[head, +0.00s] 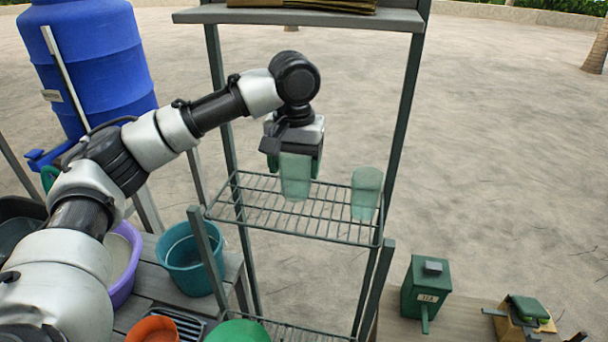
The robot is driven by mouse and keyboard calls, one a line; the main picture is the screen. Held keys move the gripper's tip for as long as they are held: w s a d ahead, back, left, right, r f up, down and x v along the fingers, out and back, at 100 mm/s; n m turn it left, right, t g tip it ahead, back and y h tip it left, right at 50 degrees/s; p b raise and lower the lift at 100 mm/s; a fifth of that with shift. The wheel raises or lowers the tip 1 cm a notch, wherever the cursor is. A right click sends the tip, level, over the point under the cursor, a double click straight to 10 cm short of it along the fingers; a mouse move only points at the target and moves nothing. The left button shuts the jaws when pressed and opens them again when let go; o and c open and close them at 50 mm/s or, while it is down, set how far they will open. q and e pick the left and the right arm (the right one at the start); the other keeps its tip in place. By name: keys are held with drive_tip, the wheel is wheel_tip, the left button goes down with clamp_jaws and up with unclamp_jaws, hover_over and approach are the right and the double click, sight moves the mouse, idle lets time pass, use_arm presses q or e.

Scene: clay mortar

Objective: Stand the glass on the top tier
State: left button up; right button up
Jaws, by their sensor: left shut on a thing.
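My left gripper (294,158) points down over the upper wire tier (258,215) of the dark metal rack and is shut on a pale green translucent glass (295,180). The glass hangs upright between the fingers, its base at or just above the wires; I cannot tell whether it touches them. A second, similar glass (366,194) stands upright to the right on the same tier, apart from the held one. My right gripper is not in view.
A grey shelf board (310,17) spans the posts above. A blue barrel (90,70), a teal bucket (190,258) and a purple basin (127,262) are at left. A green box (426,288) stands at lower right. The tier has bare wires around the glasses.

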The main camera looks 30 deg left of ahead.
use_arm(q)
drive_tip(key=w+f+p, duration=0.1)
drive_tip(key=w+f, duration=0.1)
drive_tip(key=w+f+p, duration=0.1)
drive_tip(key=w+f, duration=0.1)
drive_tip(key=w+a+f+p, duration=0.1)
drive_tip(key=w+f+p, duration=0.1)
drive_tip(key=f, duration=0.1)
drive_tip(key=shift+f, duration=0.35)
drive_tip(key=o, duration=0.6)
drive_tip(key=shift+d+f, duration=0.1)
drive_tip(key=shift+c, duration=0.2)
drive_tip(key=o, duration=0.4)
drive_tip(key=shift+o, duration=0.2)
